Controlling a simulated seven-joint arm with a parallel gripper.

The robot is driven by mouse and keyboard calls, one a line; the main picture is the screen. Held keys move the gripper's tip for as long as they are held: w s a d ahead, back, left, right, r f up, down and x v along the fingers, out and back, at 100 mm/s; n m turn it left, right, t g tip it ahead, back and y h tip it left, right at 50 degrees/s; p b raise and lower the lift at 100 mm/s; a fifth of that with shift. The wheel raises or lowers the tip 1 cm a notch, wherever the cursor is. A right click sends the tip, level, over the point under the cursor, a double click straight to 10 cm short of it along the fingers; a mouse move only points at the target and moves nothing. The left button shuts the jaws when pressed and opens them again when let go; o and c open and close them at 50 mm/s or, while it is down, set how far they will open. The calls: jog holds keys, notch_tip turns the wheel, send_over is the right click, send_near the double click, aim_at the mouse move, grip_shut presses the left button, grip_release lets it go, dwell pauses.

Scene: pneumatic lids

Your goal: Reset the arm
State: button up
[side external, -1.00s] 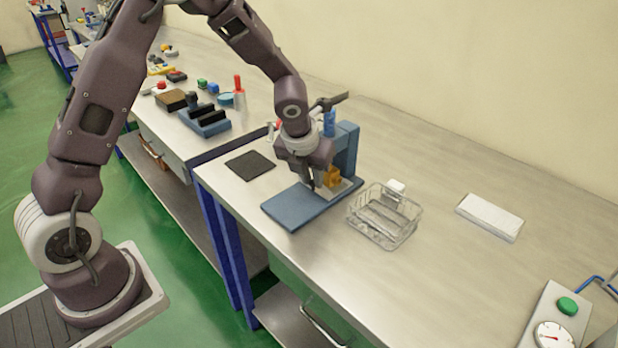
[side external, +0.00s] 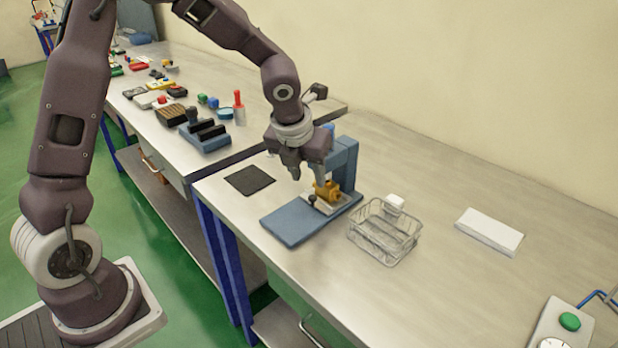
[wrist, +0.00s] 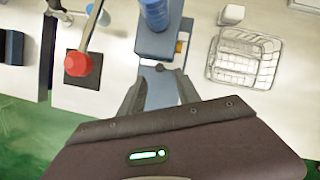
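My gripper (side external: 309,174) hangs above the blue press stand (side external: 296,221), a little up and to the left of the yellow-orange part (side external: 327,190) on the stand's plate. A small dark knob (side external: 312,200) stands in front of that part. In the wrist view my gripper's fingers (wrist: 160,98) are spread apart with nothing visible between them, and the blue stand (wrist: 158,42) lies beyond them. A lever with a red knob (wrist: 77,64) shows at the left of the wrist view. My arm partly hides the stand's upper part in the side view.
A wire basket (side external: 360,238) stands right of the stand, with a white block (side external: 395,202) behind it. A dark mat (side external: 250,180) lies to the left. A white slab (side external: 489,231) and a box with a green button (side external: 570,321) are further right. The bench between them is clear.

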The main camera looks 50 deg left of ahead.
jog(key=s+r+n, duration=1.2)
jog(key=s+n, duration=0.4)
jog(key=n, duration=0.2)
jog(key=s+d+n+t+h, duration=0.1)
jog(key=s+d+n, duration=0.2)
jog(key=s+n, duration=0.8)
jog(key=shift+s+d+r+n+h, duration=0.15)
jog(key=shift+s+r+n+h, duration=0.2)
jog(key=shift+n, duration=0.85)
